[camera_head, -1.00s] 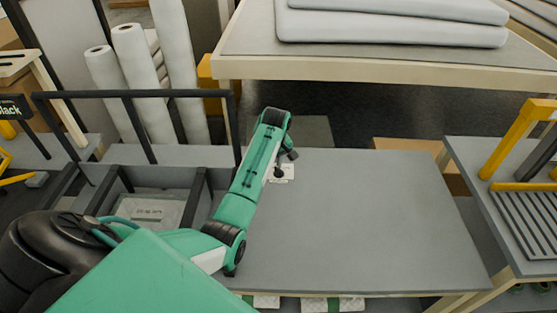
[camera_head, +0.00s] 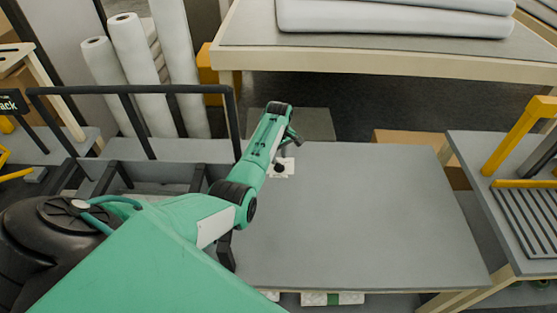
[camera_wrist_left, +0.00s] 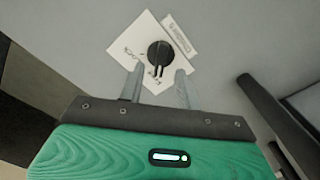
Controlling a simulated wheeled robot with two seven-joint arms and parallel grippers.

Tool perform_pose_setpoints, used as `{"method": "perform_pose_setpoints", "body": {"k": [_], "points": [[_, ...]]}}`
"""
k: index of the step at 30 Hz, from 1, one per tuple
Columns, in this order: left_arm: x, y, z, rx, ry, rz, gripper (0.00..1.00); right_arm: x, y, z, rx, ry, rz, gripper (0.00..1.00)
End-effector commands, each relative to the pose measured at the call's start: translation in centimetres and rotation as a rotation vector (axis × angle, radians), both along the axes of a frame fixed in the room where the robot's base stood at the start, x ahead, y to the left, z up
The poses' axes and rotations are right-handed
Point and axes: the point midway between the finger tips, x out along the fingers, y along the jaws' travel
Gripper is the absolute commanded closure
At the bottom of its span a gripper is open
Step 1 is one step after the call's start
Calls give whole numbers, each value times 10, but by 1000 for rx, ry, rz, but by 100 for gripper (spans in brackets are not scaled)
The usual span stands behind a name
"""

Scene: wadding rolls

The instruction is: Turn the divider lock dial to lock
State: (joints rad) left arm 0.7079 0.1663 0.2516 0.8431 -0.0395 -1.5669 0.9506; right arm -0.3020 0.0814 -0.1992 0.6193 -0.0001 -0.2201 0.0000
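The divider lock dial (camera_wrist_left: 159,54) is a round black knob with a narrow grip. It sits on a white square plate (camera_wrist_left: 126,47) with small dark lettering, turned at an angle. In the head view the dial (camera_head: 279,168) is a small dark knob at the left part of the grey tabletop. My left gripper (camera_wrist_left: 159,70) is open, its two grey fingers apart, with the tips on either side of the dial's lower end. I cannot tell whether they touch it. In the head view my left gripper (camera_head: 293,140) is small beside the dial. My right gripper is out of view.
The grey table (camera_head: 370,225) is otherwise bare. A black rail (camera_head: 135,91) and a divided bin (camera_head: 140,180) stand to its left, partly behind my arm. White rolls (camera_head: 135,65) stand behind. A yellow-framed station (camera_head: 520,140) is at the right.

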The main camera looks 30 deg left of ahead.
Motion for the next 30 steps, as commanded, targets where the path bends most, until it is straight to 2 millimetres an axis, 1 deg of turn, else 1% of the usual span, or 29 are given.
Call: {"method": "perform_pose_setpoints", "body": {"k": [1, 3, 7, 12, 18, 19, 21, 23, 24, 30], "points": [[-1, 0, -8, 0, 2, 0, 66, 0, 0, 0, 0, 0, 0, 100], [0, 0, -16, -1, 1, 0, 66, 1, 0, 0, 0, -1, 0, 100], [0, 0, -26, 0, 0, -1, 66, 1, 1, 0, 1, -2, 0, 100], [0, 0, -31, 1, 0, -1, 66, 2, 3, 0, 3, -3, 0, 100], [0, 0, -31, 1, 0, -1, 66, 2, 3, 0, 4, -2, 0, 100], [0, 0, -31, 1, 0, -1, 70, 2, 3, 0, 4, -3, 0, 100], [0, 0, -31, 1, 0, -1, 84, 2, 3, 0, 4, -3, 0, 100], [0, 0, -31, 1, 0, -1, 96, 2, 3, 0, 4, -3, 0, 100], [0, 0, -31, 1, 0, -1, 100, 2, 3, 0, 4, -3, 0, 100], [0, 0, -31, 1, 0, -5, 100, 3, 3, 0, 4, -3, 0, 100]]}}
